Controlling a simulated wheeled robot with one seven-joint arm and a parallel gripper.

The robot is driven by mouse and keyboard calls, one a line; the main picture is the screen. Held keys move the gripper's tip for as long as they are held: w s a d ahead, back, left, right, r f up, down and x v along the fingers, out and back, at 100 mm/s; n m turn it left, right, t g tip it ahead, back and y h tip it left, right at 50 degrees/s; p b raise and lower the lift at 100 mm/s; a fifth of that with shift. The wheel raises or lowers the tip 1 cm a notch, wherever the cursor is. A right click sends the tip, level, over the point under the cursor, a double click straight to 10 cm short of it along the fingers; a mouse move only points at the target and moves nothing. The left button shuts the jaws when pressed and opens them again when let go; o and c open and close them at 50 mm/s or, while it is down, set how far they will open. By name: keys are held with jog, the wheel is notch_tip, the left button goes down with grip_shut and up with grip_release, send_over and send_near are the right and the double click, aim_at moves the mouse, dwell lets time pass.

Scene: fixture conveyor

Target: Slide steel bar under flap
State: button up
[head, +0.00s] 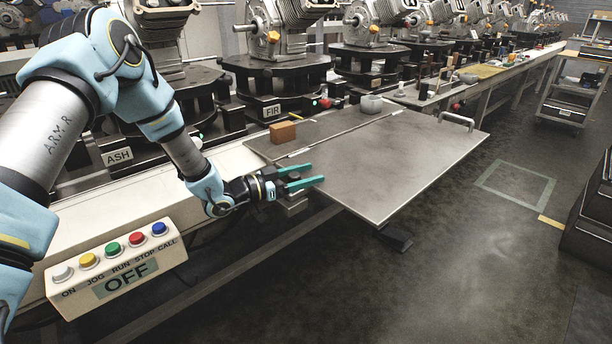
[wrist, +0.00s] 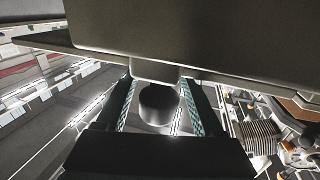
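The flap (head: 385,165) is a wide grey metal plate that stands out from the conveyor-side table, roughly level, with a handle at its far edge. It also fills the top of the wrist view (wrist: 200,40). My gripper (head: 312,176) is at the flap's near left edge, its teal fingers apart. In the wrist view, a dark round knob (wrist: 158,103) lies between my fingers, with gaps on both sides. A pale metal block (wrist: 154,70) shows behind the knob, below the flap. I cannot tell whether it is the steel bar. A metal piece (head: 291,205) shows below my gripper.
A brown block (head: 283,132) and a grey container (head: 371,104) sit on the table. A control box (head: 122,262) with coloured buttons reads OFF. Machines labelled ASH and FIR line the back. A dark foot-like part (head: 396,239) is below the flap.

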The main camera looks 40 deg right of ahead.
jog(key=b+v, duration=0.1)
jog(key=v, duration=0.9)
jog(key=shift+w+a, duration=0.15)
jog(key=shift+a, duration=0.25)
